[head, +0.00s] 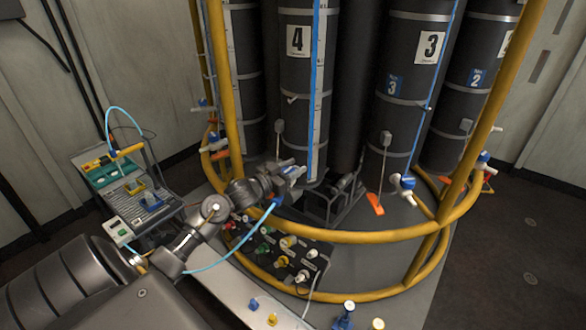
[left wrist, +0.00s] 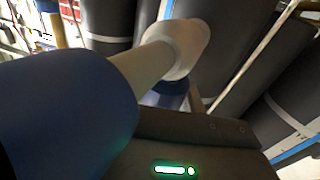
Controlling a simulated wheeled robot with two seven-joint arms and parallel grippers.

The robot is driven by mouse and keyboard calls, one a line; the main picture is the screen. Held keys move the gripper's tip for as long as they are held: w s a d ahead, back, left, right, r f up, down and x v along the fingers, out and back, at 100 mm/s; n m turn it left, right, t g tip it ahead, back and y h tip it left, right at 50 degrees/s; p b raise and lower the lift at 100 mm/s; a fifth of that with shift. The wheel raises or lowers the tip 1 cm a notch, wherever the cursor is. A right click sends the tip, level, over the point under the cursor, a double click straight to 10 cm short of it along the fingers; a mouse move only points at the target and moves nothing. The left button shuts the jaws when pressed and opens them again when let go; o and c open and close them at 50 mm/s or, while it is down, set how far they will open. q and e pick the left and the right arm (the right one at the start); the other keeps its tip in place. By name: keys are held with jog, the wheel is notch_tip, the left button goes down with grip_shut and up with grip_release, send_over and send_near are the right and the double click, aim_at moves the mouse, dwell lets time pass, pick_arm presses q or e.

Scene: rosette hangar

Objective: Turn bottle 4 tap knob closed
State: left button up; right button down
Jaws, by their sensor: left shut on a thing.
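Bottle 4 (head: 295,100) is a tall dark cylinder with a white "4" label, upright behind the yellow rail. My left gripper (head: 286,174) is at its lower end and shut on the bottle 4 tap knob. The gripper covers most of this tap in the head view; a small white and blue part shows around the jaws. In the left wrist view a large blue rounded part (left wrist: 70,112) fills the left side, joined to a white tap stem (left wrist: 165,52). The dark gripper body with a green light lies below. The knob's turn angle cannot be told. My right gripper is out of view.
A yellow tubular rail (head: 370,237) rings the bottles, close to my left arm. Bottle 3 (head: 408,95) has its own white tap (head: 403,188) to the right. A panel with coloured knobs (head: 275,255) sits below my gripper. An instrument cart (head: 130,195) stands at left.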

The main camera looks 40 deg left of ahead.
pick_arm(q)
jog(key=m+h, duration=0.1)
jog(key=m+g+h+b, duration=0.1)
jog(key=h, duration=0.1)
jog(key=shift+d+f+h, duration=0.1)
jog(key=shift+f+h, duration=0.05)
jog(key=shift+h, duration=0.15)
jog(key=shift+s+d+m+g+h+b, duration=0.1)
jog(key=shift+m+g+h+b, duration=0.5)
jog(key=shift+m+h, duration=0.5)
jog(key=m+g+h+b, duration=0.1)
jog(key=b, duration=0.1)
jog(key=m+g+h+b, duration=0.1)
jog(key=h, duration=0.1)
jog(key=shift+s+d+f+b, duration=0.1)
jog(key=shift+d+b, duration=0.1)
jog(key=shift+b, duration=0.15)
jog(key=shift+s+d+r+m+g+h+b, duration=0.15)
jog(key=shift+r+m+g+h+b, duration=0.05)
jog(key=shift+m+g+h+b, duration=0.7)
jog(key=o, duration=1)
